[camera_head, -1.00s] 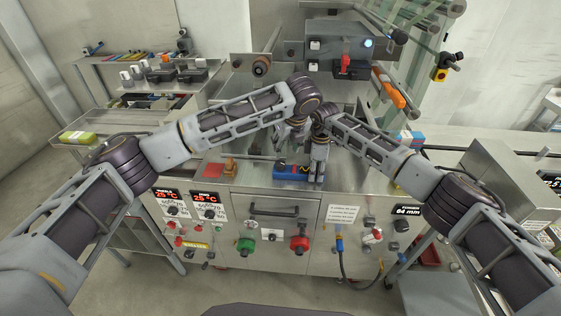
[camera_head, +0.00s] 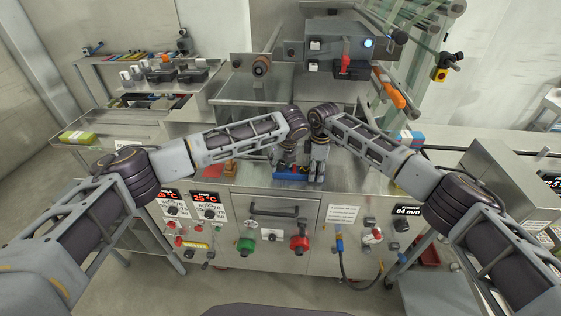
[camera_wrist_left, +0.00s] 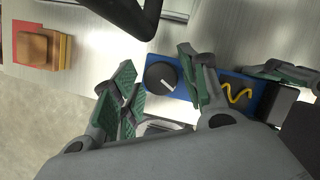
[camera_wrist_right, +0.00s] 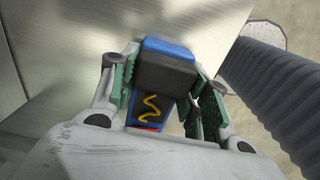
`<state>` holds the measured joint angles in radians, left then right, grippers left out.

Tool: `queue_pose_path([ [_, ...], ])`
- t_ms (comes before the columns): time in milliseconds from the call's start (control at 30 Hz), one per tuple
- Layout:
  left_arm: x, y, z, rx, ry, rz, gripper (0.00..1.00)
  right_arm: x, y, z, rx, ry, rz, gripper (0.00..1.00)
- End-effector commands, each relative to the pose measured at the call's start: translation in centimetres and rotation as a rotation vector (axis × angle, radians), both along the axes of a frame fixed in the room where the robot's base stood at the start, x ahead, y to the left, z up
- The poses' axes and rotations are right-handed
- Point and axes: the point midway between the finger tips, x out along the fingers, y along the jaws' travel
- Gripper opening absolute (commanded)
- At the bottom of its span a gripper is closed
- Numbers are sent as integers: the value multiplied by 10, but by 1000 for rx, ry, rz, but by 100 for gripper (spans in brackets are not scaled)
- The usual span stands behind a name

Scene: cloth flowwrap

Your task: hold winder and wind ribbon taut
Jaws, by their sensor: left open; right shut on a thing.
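The winder is a blue block (camera_head: 283,178) on the steel bench top, with its upper part hidden by my grippers in the head view. In the left wrist view the blue base (camera_wrist_left: 214,86) carries a round black knob (camera_wrist_left: 161,77) with a white mark, and a yellow squiggle (camera_wrist_left: 237,93). My left gripper (camera_wrist_left: 159,72) is open, its green-padded fingers on either side of the knob. Contact with it cannot be told. My right gripper (camera_wrist_right: 158,88) is shut on the winder at its black end block (camera_wrist_right: 166,70). No separate ribbon can be made out for certain.
A wooden block (camera_wrist_left: 32,48) and a red pad (camera_wrist_left: 22,26) lie left of the winder. A steel machine with a dark control box (camera_head: 335,50) and red lever stands behind. The bench front edge with red and green valves (camera_head: 299,244) is close below.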

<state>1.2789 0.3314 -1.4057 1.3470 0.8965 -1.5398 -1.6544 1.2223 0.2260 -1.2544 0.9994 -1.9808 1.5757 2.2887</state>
Motion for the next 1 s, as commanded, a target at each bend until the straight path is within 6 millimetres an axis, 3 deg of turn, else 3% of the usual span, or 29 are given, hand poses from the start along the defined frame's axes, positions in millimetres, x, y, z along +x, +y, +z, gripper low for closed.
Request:
queue_pose_path([
  [367, 1, 0, -2, -1, 0, 0, 43, 0, 0, 0, 0, -1, 0, 16],
  [633, 1, 0, -2, -1, 0, 0, 11, 0, 0, 0, 0, 0, 0, 16],
  [1000, 1, 1, -2, -1, 0, -39, 10, 0, 0, 0, 0, 0, 0, 16],
])
